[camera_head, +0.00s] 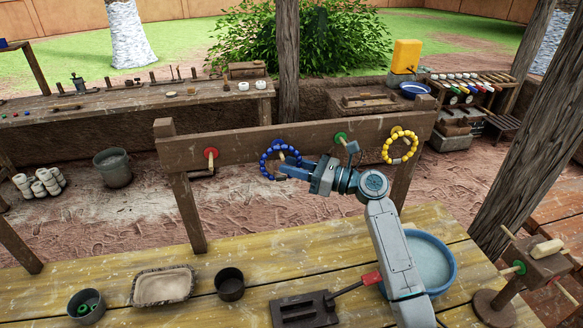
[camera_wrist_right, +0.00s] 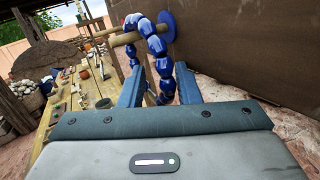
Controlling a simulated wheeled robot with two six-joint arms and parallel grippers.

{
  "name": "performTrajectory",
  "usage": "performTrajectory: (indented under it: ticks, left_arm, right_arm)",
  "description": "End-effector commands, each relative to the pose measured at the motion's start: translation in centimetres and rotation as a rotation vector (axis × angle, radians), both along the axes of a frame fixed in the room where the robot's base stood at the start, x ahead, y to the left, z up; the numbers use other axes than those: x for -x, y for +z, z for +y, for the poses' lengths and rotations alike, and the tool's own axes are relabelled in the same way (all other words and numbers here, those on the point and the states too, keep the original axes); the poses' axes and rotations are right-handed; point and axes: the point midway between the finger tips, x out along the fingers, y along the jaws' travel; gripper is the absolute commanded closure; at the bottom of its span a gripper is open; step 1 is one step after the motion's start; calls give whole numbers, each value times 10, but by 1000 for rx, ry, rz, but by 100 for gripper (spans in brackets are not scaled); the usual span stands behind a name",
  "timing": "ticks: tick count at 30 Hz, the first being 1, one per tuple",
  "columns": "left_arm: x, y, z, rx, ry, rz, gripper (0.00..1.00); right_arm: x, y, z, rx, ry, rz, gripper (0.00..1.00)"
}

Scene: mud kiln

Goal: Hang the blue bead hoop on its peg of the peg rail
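The blue bead hoop (camera_head: 265,160) is at the peg rail (camera_head: 240,146), between the red-disc peg and the green-disc peg. In the right wrist view the hoop (camera_wrist_right: 158,47) loops over a wooden peg (camera_wrist_right: 124,39) with a blue disc (camera_wrist_right: 167,27) at its base, and its beads hang on both sides of the peg. My right gripper (camera_head: 284,170) is at the hoop's lower right. In the wrist view its fingers (camera_wrist_right: 159,88) stand apart with a bead strand between them, and a gap shows beside the strand. My left gripper is out of view.
A yellow bead hoop (camera_head: 387,148) hangs on the rail's right peg. The red-disc peg (camera_head: 211,158) and green-disc peg (camera_head: 342,139) flank the blue hoop. The plank table (camera_head: 228,314) in front holds a tray (camera_head: 162,286), cups and a blue basin (camera_head: 446,262).

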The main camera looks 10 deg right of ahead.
Motion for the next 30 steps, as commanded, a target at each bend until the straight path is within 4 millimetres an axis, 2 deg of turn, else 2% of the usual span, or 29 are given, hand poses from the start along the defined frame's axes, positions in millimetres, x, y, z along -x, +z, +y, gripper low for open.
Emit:
performTrajectory:
  ticks: [9,15,21,30]
  left_arm:
    - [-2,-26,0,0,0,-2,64]
    - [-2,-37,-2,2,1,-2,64]
    - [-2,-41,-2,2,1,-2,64]
    - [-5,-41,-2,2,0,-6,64]
  right_arm:
    - [30,-10,-48,11,-4,-1,62]
    - [47,-11,-73,8,-1,0,62]
    - [55,-10,-84,6,-1,0,62]
    - [57,-9,-86,4,0,1,62]
